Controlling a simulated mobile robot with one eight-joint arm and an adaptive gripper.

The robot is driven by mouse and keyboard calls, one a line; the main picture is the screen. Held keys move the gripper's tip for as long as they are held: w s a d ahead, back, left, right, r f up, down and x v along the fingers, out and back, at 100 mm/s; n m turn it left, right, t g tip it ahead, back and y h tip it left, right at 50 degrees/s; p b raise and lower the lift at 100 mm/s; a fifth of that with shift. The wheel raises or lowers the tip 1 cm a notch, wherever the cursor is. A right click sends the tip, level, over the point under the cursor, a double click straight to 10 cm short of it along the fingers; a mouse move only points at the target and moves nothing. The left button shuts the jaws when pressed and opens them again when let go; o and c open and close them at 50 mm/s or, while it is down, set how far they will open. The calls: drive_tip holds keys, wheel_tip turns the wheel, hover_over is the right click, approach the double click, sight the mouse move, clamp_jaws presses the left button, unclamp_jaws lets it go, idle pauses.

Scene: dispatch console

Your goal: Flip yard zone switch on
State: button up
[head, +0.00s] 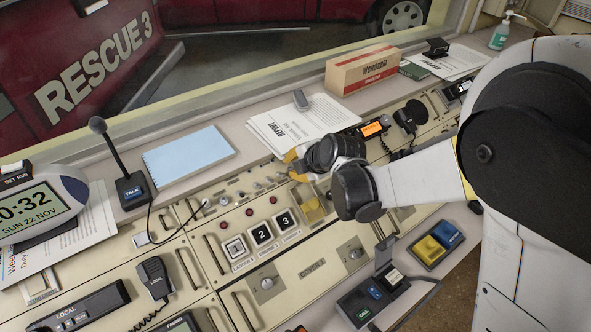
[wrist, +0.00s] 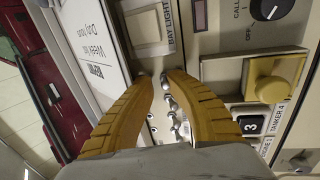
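A row of small metal toggle switches (head: 256,186) sits on the beige console panel. In the wrist view the toggles (wrist: 173,104) run between my yellow fingers. Their labels are too small to read, so I cannot tell which one is the yard zone switch or how each lever is set. My gripper (head: 292,164) is at the right end of this row in the head view. In the wrist view my gripper (wrist: 157,77) has its fingertips a small gap apart, with one toggle close by the right fingertip. I cannot tell whether they touch. The fingers hide part of the panel.
A gooseneck microphone (head: 118,160), a blue notepad (head: 188,154), papers (head: 300,122) and a cardboard box (head: 363,71) stand along the window ledge.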

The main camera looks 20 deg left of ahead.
drive_tip(key=shift+w+a+r, duration=0.25)
drive_tip(key=shift+r, duration=0.15)
